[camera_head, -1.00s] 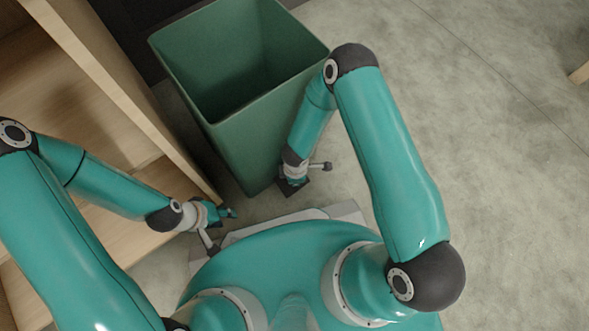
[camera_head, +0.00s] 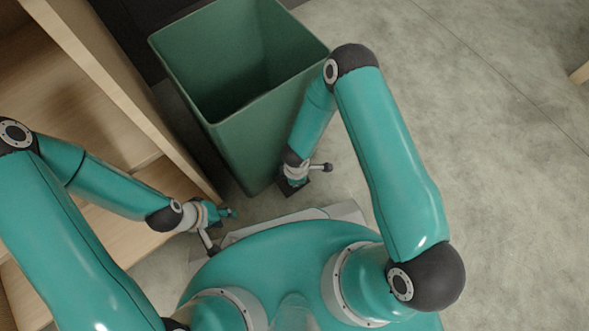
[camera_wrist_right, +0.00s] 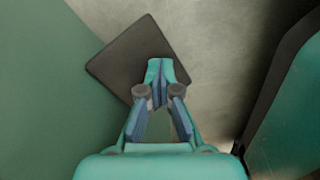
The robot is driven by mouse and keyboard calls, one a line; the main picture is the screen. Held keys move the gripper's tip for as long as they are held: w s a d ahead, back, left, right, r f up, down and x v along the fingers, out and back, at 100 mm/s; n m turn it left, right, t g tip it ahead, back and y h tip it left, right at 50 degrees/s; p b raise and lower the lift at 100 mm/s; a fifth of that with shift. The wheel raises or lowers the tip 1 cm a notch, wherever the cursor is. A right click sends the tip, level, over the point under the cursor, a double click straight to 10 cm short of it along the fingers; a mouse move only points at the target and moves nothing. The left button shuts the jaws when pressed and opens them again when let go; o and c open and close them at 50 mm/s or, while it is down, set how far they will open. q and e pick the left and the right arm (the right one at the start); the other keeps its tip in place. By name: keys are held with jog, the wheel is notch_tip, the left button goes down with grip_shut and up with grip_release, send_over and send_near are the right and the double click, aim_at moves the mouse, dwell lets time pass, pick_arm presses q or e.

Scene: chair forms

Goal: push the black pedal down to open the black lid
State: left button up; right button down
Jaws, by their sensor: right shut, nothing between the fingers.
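The green bin (camera_head: 245,130) stands in front of me with its top open, and I see into its dark inside. A black panel (camera_head: 128,40) behind its far left rim looks like the raised lid, partly cut off by the frame. The black pedal (camera_head: 300,188) is at the bin's foot, mostly under my right gripper (camera_head: 293,183). In the right wrist view the pedal (camera_wrist_right: 125,62) is a dark square plate, with my shut, empty fingertips (camera_wrist_right: 160,72) over it; contact is hard to tell. My left gripper (camera_head: 228,212) is left of the pedal, near the shelf, too small to read.
A wooden shelf unit (camera_head: 125,90) stands close on the left, beside the bin and my left arm. The grey floor (camera_head: 480,150) on the right is clear. A piece of wood (camera_head: 580,73) shows at the far right edge.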

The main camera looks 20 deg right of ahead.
jog(key=shift+w+r+p, duration=0.15)
jog(key=shift+r+p, duration=0.25)
jog(key=shift+r, duration=0.3)
jog(key=shift+r+p, duration=0.35)
jog(key=shift+r, duration=0.35)
notch_tip(320, 180, up, 7)
jog(key=p, duration=0.3)
jog(key=shift+p, duration=0.35)
